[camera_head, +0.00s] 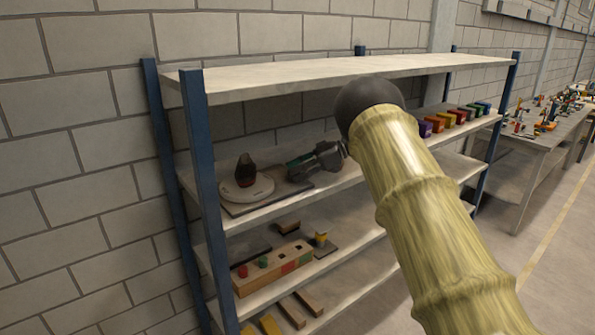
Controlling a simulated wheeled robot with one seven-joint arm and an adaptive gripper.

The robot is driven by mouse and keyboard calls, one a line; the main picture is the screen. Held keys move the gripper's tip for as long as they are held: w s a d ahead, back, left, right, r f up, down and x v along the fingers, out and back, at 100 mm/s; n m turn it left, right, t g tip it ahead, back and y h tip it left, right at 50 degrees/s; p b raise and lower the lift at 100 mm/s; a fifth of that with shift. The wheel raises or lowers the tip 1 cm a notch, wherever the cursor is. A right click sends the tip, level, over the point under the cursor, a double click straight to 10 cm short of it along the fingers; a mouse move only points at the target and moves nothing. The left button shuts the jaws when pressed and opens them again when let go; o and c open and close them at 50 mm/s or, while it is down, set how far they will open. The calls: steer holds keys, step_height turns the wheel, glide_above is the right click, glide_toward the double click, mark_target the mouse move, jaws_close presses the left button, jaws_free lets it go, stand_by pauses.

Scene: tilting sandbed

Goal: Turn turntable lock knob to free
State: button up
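A pale round disc (264,190), which looks like the turntable, lies on a thin dark base plate on the second shelf from the top. A dark knob-shaped piece (245,170) with a reddish lower part stands upright on it. I cannot tell whether this piece is the lock knob, nor read any lock or free mark. My gripper (298,167) is dark grey with a greenish part, at the same shelf level, just right of the disc and apparently apart from the knob-shaped piece. It is too small to show whether its fingers are open. My arm hides the shelf to its right.
Blue posts (202,190) and the top shelf (330,72) bound the space around my gripper. Several coloured blocks (462,115) line the same shelf at right. A wooden block with coloured pegs (272,268) sits on the shelf below. A workbench (540,140) stands far right.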

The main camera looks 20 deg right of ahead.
steer(key=o, duration=0.4)
steer(key=shift+d, duration=0.15)
steer(key=v, duration=1.2)
steer(key=shift+d, duration=0.1)
